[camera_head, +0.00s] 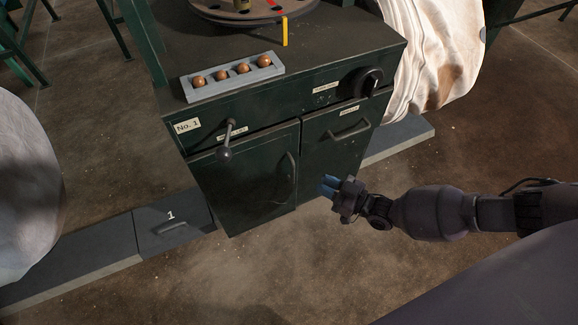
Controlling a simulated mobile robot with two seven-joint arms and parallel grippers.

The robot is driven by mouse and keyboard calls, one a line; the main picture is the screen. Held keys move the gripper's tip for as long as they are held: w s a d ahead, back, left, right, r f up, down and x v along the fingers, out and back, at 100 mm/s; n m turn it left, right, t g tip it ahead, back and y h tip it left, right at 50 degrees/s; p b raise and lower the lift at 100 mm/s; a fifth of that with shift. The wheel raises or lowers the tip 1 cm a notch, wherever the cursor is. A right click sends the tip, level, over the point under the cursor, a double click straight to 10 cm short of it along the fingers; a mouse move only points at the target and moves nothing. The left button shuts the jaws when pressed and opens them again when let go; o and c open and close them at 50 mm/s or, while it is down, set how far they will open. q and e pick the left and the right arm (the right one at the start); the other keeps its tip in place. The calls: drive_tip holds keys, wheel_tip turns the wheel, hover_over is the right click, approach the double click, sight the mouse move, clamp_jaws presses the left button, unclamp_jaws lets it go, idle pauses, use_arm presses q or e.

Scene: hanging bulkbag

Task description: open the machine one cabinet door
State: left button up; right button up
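The dark green cabinet labelled "No. 1" (187,127) stands in the middle. Its left door (235,185) looks closed and carries a curved upright handle (287,177). The right-hand front panel (325,165) also looks closed and has a slanted bar handle (350,130). My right gripper (328,187), with blue fingertips, comes in from the right. In the picture it lies right of the left door's handle and below the bar handle, with nothing visible in it. The fingertips look close together, but any gap is unclear. My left gripper is not in view.
A lever with a ball end (224,154) and a black knob (368,82) stick out from the cabinet front. A tray of copper-coloured balls (232,83) sits on top. A low grey floor box marked 1 (170,232) lies left. White bags (425,60) flank the cabinet.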

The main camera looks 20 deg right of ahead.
drive_tip(key=shift+b+x, duration=0.9)
drive_tip(key=shift+x, duration=4.3)
drive_tip(key=shift+r, duration=0.1)
clamp_jaws()
